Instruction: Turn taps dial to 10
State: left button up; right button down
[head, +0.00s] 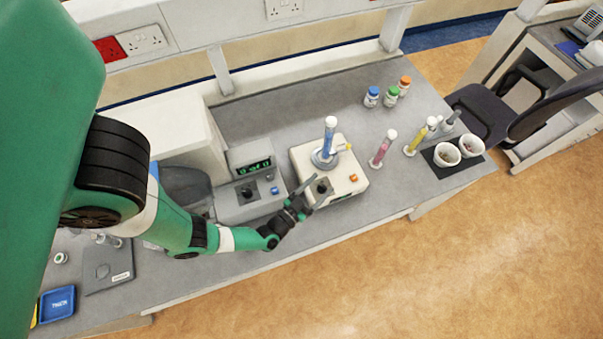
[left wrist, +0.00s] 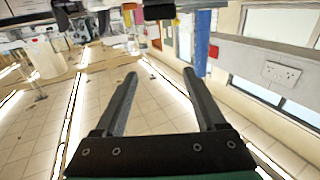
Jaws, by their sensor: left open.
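A cream tapping machine (head: 330,160) stands on the bench with a blue-filled cylinder (head: 329,138) upright on its round holder. A black dial (head: 322,186) is on its front left corner, beside an orange button (head: 353,178). A grey control box (head: 240,208) at its left has a green-lit display (head: 254,168) and another black knob (head: 246,192). Dial labels and display digits are too small to read. My left gripper (head: 317,190) is open with its fingers by the machine's dial; contact is unclear. The left wrist view shows the open fingers (left wrist: 163,85) with nothing between them. My right gripper is not in view.
A pink cylinder (head: 382,148), a yellow cylinder (head: 415,140), capped bottles (head: 389,95) and two white cups (head: 447,153) stand to the right. A grey flat device (head: 106,268) and blue tray (head: 57,303) lie at the left. Open floor lies in front.

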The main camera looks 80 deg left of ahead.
pick_arm(q)
jog(key=s+d+r+p, duration=0.6)
jog(key=s+d, duration=0.1)
jog(key=d, duration=0.1)
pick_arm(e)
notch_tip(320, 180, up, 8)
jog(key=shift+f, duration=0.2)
